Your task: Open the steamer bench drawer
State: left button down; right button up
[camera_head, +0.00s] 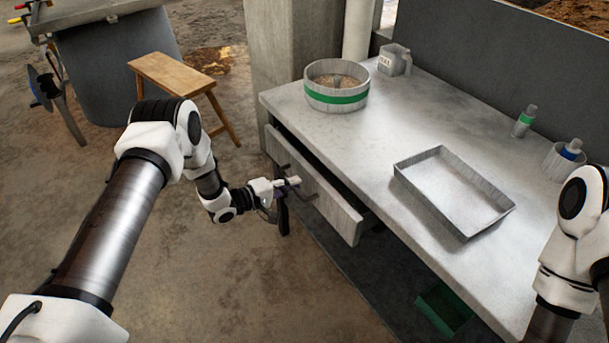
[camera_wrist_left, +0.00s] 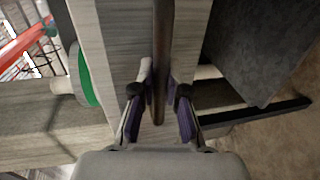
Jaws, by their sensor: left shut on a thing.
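The steamer bench drawer (camera_head: 336,207) is under the front edge of the grey bench top and stands partly out, with a dark gap behind its front panel. My left gripper (camera_head: 291,184) is at the drawer's front, at its handle. In the left wrist view, the fingers of my left gripper (camera_wrist_left: 160,98) are shut on a dark bar, the drawer handle (camera_wrist_left: 162,50), which runs up between them across the grey drawer front (camera_wrist_left: 118,45). My right arm shows at the right edge of the head view, but its gripper is out of view.
The bench top (camera_head: 370,145) carries a round steamer with a green band (camera_head: 336,97), a jug (camera_head: 394,60), an empty tray (camera_head: 455,195), and a green-banded bottle (camera_head: 524,121). A wooden stool (camera_head: 172,72) stands behind my left arm. A green bin (camera_head: 443,308) is under the bench.

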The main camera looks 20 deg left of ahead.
pick_arm(q)
jog(key=f+p+v, duration=0.2)
jog(key=v, duration=0.7)
jog(key=s+f+p+v, duration=0.1)
jog(key=f+p+v, duration=0.1)
jog(key=v, duration=0.8)
jog(key=shift+s+a, duration=0.2)
jog(key=shift+a, duration=0.05)
jog(key=shift+f, duration=0.2)
jog(key=c, duration=1.2)
grip_release()
jog(key=shift+w+r, duration=0.1)
jog(key=shift+v, duration=6)
